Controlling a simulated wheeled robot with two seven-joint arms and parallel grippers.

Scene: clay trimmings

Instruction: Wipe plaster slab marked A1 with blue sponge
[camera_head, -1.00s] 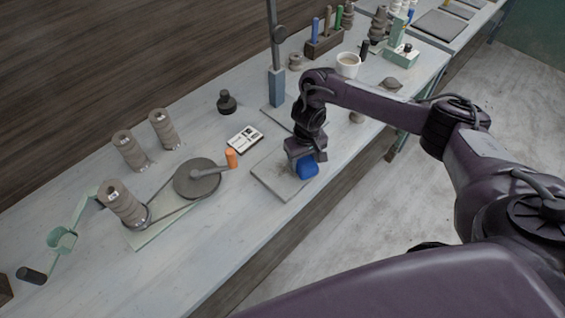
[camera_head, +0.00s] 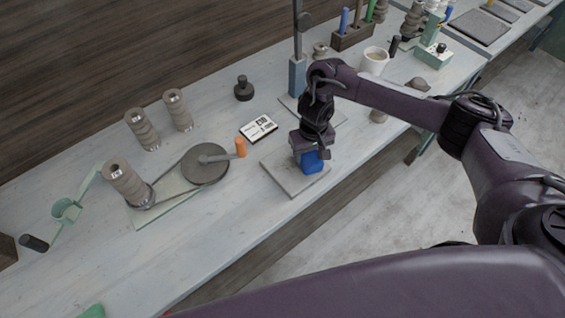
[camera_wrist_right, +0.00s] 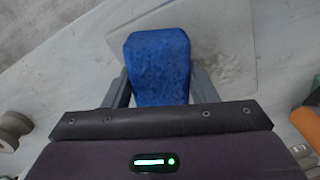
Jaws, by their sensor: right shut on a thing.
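The blue sponge (camera_head: 312,163) is between the fingers of my right gripper (camera_head: 309,154), over the right part of a flat grey plaster slab (camera_head: 284,180). It appears to touch the slab. In the right wrist view the sponge (camera_wrist_right: 158,62) fills the space between the two fingers of the right gripper (camera_wrist_right: 160,88). The pale slab (camera_wrist_right: 228,45) lies beneath, with grey smudges beside the sponge. The sponge and gripper hide part of the slab, and I cannot read a mark on it. My left gripper is not in view.
A printed card (camera_head: 259,128) lies behind the slab. A stand (camera_head: 298,75) and white cup (camera_head: 374,60) are behind the arm. The table's front left is mostly clear.

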